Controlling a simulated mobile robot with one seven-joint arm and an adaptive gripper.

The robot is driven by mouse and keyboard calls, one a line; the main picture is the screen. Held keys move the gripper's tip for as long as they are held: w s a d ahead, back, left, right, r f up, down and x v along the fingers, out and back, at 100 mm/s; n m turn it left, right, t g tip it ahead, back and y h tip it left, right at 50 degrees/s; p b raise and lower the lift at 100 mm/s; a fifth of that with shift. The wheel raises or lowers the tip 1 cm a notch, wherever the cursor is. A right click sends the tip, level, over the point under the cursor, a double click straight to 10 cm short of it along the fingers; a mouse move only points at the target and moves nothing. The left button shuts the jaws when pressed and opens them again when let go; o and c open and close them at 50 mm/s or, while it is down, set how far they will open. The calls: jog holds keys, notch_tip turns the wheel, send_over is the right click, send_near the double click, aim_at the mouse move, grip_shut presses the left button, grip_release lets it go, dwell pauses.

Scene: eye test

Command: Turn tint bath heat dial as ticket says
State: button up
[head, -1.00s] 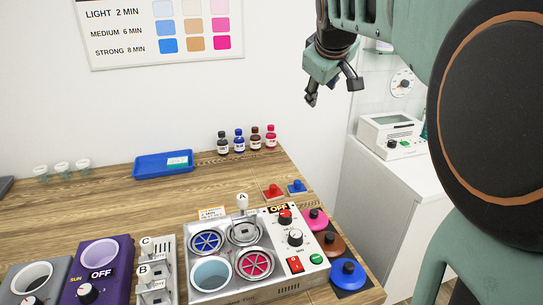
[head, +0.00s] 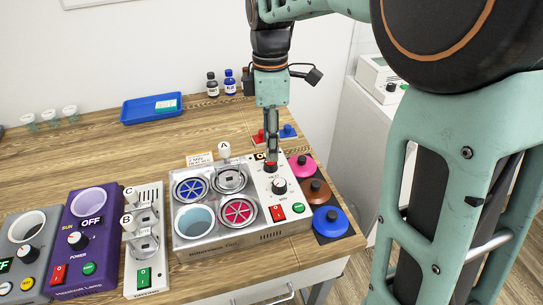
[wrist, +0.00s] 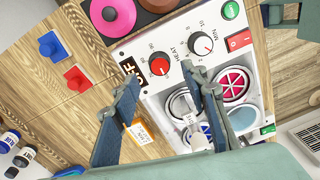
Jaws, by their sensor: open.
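The tint bath (head: 232,245) is a silver box with four round wells. Its heat dial (wrist: 160,67) has a red cap and a HEAT label, on the white panel in the wrist view; my gripper largely hides it in the head view. My gripper (wrist: 161,74) is open and points down over the dial, a fingertip on each side; I cannot tell whether they touch it. A display beside the dial (wrist: 129,69) reads OFF.
A second dial marked MIN (wrist: 202,43) is close by, with a red switch (head: 277,213) and green button (head: 298,208). A white-topped holder A (head: 224,150) rises from one well. Magenta, brown and blue lids (head: 330,220) lie to the right. Purple heater (head: 90,245) stands left.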

aim_at(271, 165)
notch_tip(271, 165, down, 5)
jog(key=shift+f, duration=0.2)
grip_shut()
dwell(0.4)
